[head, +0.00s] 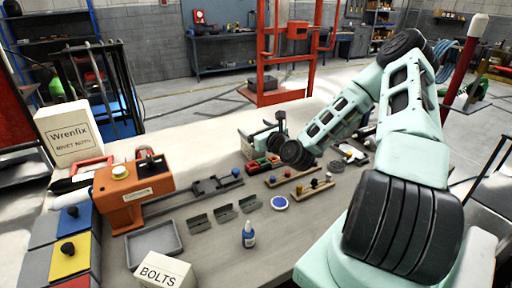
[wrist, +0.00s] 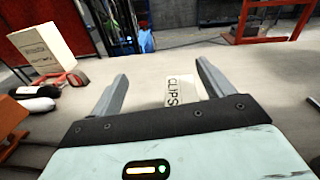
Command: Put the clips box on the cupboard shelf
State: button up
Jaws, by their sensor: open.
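The clips box (wrist: 180,91), a small pale box with dark "CLIPS" lettering, lies on the bench in the wrist view. It shows in the gap between my fingers, nearer the right one. My gripper (wrist: 160,78) is open, with nothing held and a finger on each side of the view. In the head view my gripper (head: 262,130) is small, over the far middle of the bench. The clips box cannot be made out for certain there. I cannot pick out the cupboard shelf for certain in either view.
The workbench (head: 330,205) carries an orange machine (head: 125,190), a grey tray (head: 153,242), a BOLTS box (head: 163,272), a blue bottle (head: 248,235) and several small parts. A Wrenfix box (head: 70,135) stands at the left; a red frame (head: 270,95) stands beyond the bench.

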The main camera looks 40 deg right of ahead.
jog(key=shift+m+h, duration=0.6)
jog(key=shift+m, duration=0.3)
jog(key=f, duration=0.2)
jog(key=d+f+p, duration=0.1)
jog(key=f, duration=0.2)
jog(key=s+d+f, duration=0.1)
jog(key=f, duration=0.2)
jog(key=shift+d+p, duration=0.15)
jog(key=shift+p, duration=0.15)
jog(key=shift+r+p+x, duration=0.25)
jog(key=shift+p+x, duration=0.1)
jog(key=shift+x, duration=0.75)
jog(key=p+x, duration=0.2)
jog(key=x, duration=0.2)
jog(key=shift+w+r, duration=0.1)
jog(key=shift+w, duration=0.15)
jog(key=shift+w+d, duration=0.2)
jog(key=shift+w, duration=0.25)
jog(key=c, duration=1.2)
jog(key=shift+c, duration=0.5)
